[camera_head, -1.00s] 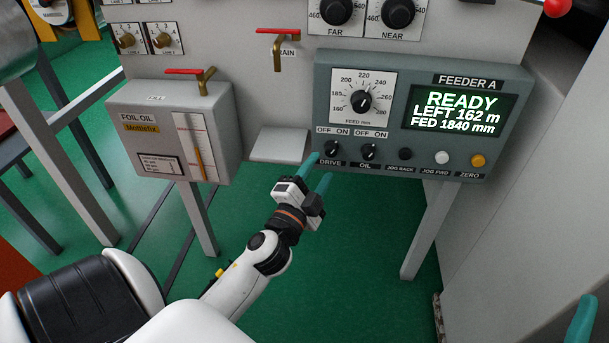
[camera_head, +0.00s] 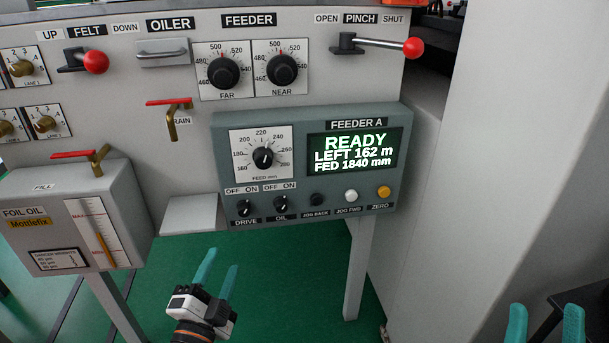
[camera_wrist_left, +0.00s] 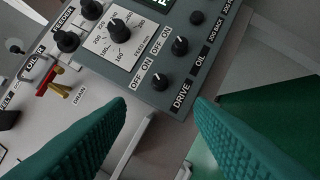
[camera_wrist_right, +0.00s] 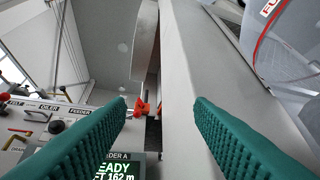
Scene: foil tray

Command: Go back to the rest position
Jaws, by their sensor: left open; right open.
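My left gripper (camera_head: 216,273) is open and empty, with two teal fingers. In the head view it is below the feeder control panel (camera_head: 300,195), apart from it. In the left wrist view its fingers (camera_wrist_left: 160,110) point toward the panel, with the DRIVE knob (camera_wrist_left: 160,82) and OIL knob (camera_wrist_left: 180,46) beyond them. My right gripper (camera_head: 545,325) is open and empty at the lower right corner of the head view; only its fingertips show. In the right wrist view its fingers (camera_wrist_right: 160,110) frame a pale grey upright wall. The panel screen (camera_head: 351,149) reads READY, LEFT 162 m, FED 1840 mm.
The foil oil box (camera_head: 100,215) stands at the left under a red-handled valve (camera_head: 85,156). A grey wall (camera_head: 480,150) rises at the right. Green floor (camera_head: 290,280) shows below.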

